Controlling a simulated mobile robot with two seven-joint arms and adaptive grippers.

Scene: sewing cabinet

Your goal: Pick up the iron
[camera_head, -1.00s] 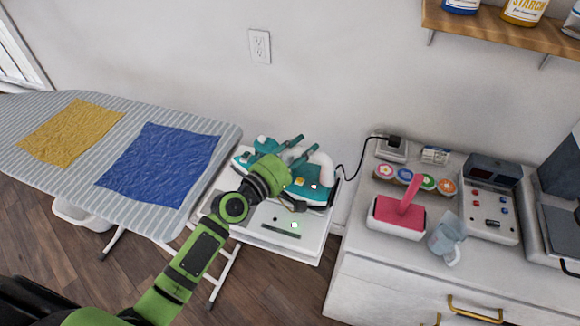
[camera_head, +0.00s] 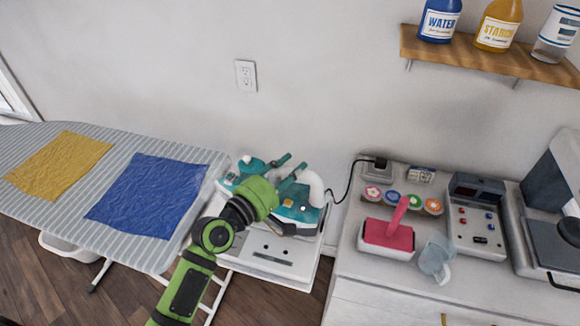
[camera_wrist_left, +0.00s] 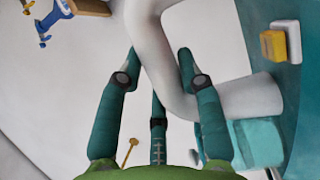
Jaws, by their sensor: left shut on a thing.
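The iron (camera_head: 296,215) is teal with a curved white handle and sits over the white stand (camera_head: 272,262) beside the ironing board. My left gripper (camera_head: 290,168) reaches over it from the left, its dark teal fingers at the handle. In the left wrist view the white handle (camera_wrist_left: 152,35) passes between the fingers of the left gripper (camera_wrist_left: 160,62), which is shut on it. The iron's teal body with a yellow button shows at the right there. My wrist hides part of the iron in the head view. I cannot tell whether it is clear of the stand.
The striped ironing board (camera_head: 60,215) holds a yellow cloth (camera_head: 58,163) and a blue cloth (camera_head: 148,195). A black cord (camera_head: 349,185) runs to the white cabinet (camera_head: 345,245), which carries spools, a pink-topped item and a machine. A shelf (camera_head: 480,55) with bottles hangs above.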

